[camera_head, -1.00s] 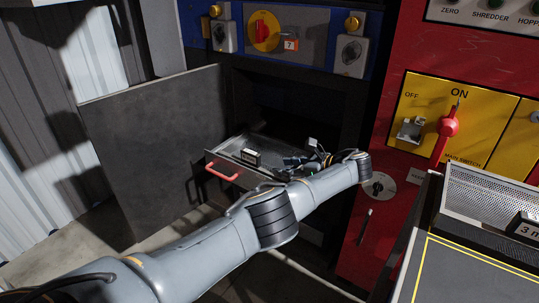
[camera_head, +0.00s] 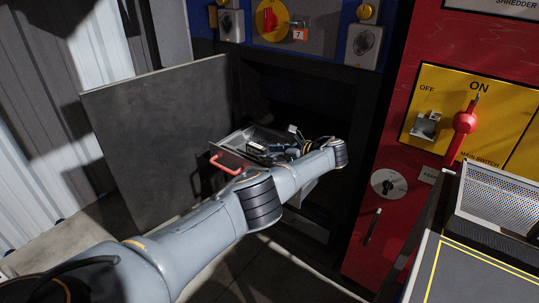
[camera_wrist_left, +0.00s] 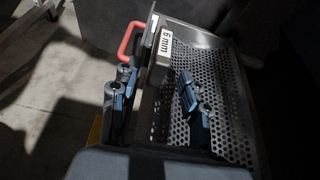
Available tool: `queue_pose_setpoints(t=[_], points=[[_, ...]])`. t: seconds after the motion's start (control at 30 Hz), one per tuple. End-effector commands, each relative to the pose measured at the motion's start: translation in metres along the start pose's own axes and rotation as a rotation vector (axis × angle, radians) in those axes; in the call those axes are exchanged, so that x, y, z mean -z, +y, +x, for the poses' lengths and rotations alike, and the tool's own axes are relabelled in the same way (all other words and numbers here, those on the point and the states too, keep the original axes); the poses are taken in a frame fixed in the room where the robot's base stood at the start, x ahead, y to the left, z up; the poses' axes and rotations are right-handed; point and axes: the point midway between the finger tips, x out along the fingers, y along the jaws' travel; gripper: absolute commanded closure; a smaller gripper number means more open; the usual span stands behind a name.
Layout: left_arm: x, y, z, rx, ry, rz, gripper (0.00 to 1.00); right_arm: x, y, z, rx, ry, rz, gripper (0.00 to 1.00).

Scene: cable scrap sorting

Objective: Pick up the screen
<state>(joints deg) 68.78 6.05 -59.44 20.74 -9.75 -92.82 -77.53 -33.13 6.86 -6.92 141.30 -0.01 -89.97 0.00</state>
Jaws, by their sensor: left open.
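The screen (camera_head: 238,140) is a metal tray with a perforated floor, a red handle (camera_head: 226,164) and a "6 mm" label. It sits at the dark opening of the machine. In the left wrist view the screen (camera_wrist_left: 228,105) fills the middle, with its handle (camera_wrist_left: 130,38) at upper left. My left gripper (camera_wrist_left: 156,80) is open over the screen's left edge: one finger is outside the wall, the other above the perforated floor. I cannot tell whether either finger touches it. In the head view my left gripper (camera_head: 292,147) is partly hidden by its wrist. My right gripper is not in view.
A dark open door panel (camera_head: 165,140) stands left of the opening. The red panel with the main switch (camera_head: 463,124) is to the right. Another perforated screen (camera_head: 500,200) lies on a bench at the right edge. The floor below is clear.

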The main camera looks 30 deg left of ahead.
Motion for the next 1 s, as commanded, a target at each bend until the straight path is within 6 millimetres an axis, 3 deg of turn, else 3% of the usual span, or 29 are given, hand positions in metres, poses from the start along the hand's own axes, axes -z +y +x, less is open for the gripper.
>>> queue_pose_setpoints(t=[0.2, 0.47, 0.7, 1.0], points=[[0.000, 0.002, 0.035, -0.003, -0.002, 0.000, 0.55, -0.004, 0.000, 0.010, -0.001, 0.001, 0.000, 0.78], [-0.003, 0.001, 0.040, 0.000, 0.000, 0.001, 0.55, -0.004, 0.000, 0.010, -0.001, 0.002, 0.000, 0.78], [-0.003, 0.001, 0.040, 0.000, -0.001, 0.001, 1.00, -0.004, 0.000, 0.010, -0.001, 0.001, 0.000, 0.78], [-0.006, 0.000, 0.039, 0.002, -0.005, -0.004, 1.00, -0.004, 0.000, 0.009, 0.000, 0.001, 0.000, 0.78]])
